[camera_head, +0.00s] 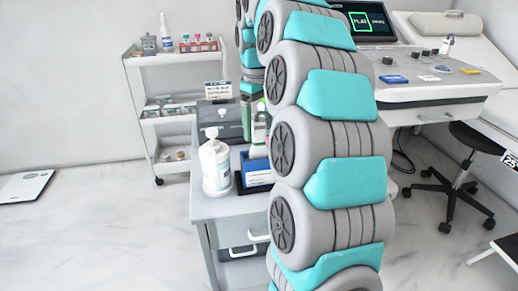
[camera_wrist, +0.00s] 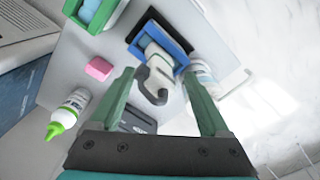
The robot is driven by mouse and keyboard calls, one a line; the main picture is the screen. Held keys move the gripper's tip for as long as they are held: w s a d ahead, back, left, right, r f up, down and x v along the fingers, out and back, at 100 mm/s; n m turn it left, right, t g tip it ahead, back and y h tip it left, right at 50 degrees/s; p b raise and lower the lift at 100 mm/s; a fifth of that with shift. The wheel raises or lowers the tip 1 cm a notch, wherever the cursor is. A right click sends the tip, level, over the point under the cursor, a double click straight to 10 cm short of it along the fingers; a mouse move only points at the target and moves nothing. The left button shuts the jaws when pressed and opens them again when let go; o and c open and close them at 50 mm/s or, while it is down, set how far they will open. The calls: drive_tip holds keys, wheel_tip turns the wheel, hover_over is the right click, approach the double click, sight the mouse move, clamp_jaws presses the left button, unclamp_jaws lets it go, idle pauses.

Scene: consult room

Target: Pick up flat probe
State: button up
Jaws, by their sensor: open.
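My gripper (camera_wrist: 158,76) is open in the wrist view, with its two green fingers spread above a grey cabinet top. Between and beyond the fingers is a pale grey piece (camera_wrist: 158,58) with a dark grey hooked end, at a blue-and-black holder. It may be the flat probe, but I cannot tell for sure. The fingers do not visibly grip it. In the head view, my arm hides part of the cabinet top, and a blue-and-white box or holder (camera_head: 257,170) shows beside it. No flat probe can be made out there.
A white pump bottle (camera_head: 215,162) stands on the cabinet (camera_head: 232,207). The wrist view shows a pink block (camera_wrist: 98,68), a green-capped bottle (camera_wrist: 70,110) and a green tray (camera_wrist: 112,14). A shelf cart (camera_head: 175,118) stands behind; an ultrasound console (camera_head: 435,92) is at right.

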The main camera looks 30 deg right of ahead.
sight(259, 144)
drive_tip(key=shift+s+d+f, duration=0.1)
drive_tip(key=shift+f, duration=1.65)
drive_tip(key=shift+c, duration=0.3)
clamp_jaws()
